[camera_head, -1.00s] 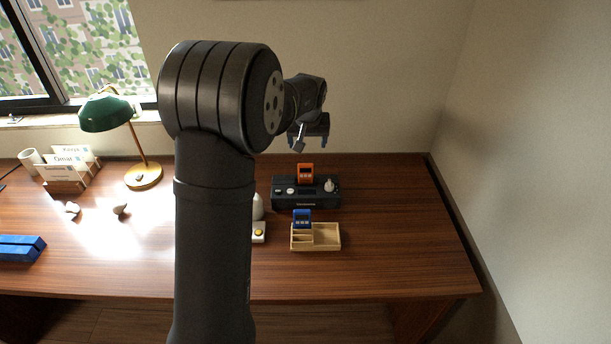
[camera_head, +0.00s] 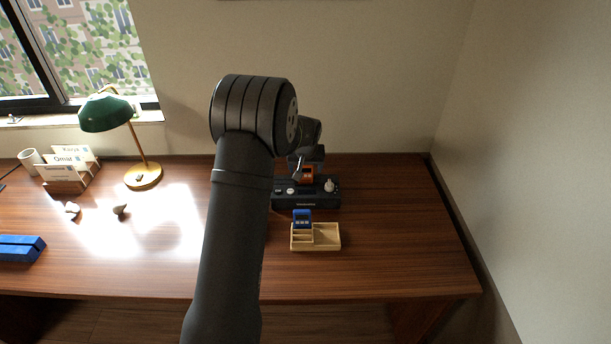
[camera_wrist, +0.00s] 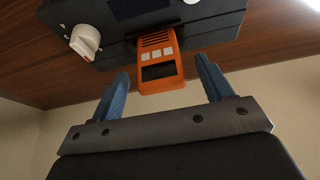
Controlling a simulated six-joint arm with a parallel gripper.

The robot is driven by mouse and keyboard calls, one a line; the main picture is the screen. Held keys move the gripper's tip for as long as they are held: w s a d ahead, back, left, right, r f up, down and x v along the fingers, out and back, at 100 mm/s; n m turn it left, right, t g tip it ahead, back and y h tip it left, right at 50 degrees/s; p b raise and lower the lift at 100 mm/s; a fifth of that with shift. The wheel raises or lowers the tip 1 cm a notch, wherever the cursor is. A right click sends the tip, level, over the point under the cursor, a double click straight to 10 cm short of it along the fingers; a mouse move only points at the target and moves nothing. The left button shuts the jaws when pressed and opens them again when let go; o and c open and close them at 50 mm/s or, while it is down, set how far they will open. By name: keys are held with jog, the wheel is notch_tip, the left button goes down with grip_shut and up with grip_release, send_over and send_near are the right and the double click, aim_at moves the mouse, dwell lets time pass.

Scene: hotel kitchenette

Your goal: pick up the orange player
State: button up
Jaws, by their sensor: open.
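The orange player (camera_head: 307,174) stands upright in the black dock (camera_head: 306,200) towards the back of the desk. In the wrist view the orange player (camera_wrist: 159,62) shows its buttons and dark screen, with its lower end in the black dock (camera_wrist: 205,22). My gripper (camera_head: 306,162) is at the player's upper part in the head view and partly covers it. In the wrist view my gripper (camera_wrist: 163,85) is open, with one blue finger on each side of the player and a gap visible on both sides.
A blue player (camera_head: 302,218) stands in a wooden tray (camera_head: 327,240) in front of the dock. A white knob (camera_head: 330,185) rises at the dock's right. A green lamp (camera_head: 107,112) and a card holder (camera_head: 66,181) are far left. The desk's right side is clear.

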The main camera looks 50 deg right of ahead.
jog(key=shift+x, duration=1.15)
jog(key=c, duration=1.1)
jog(key=shift+r, duration=0.1)
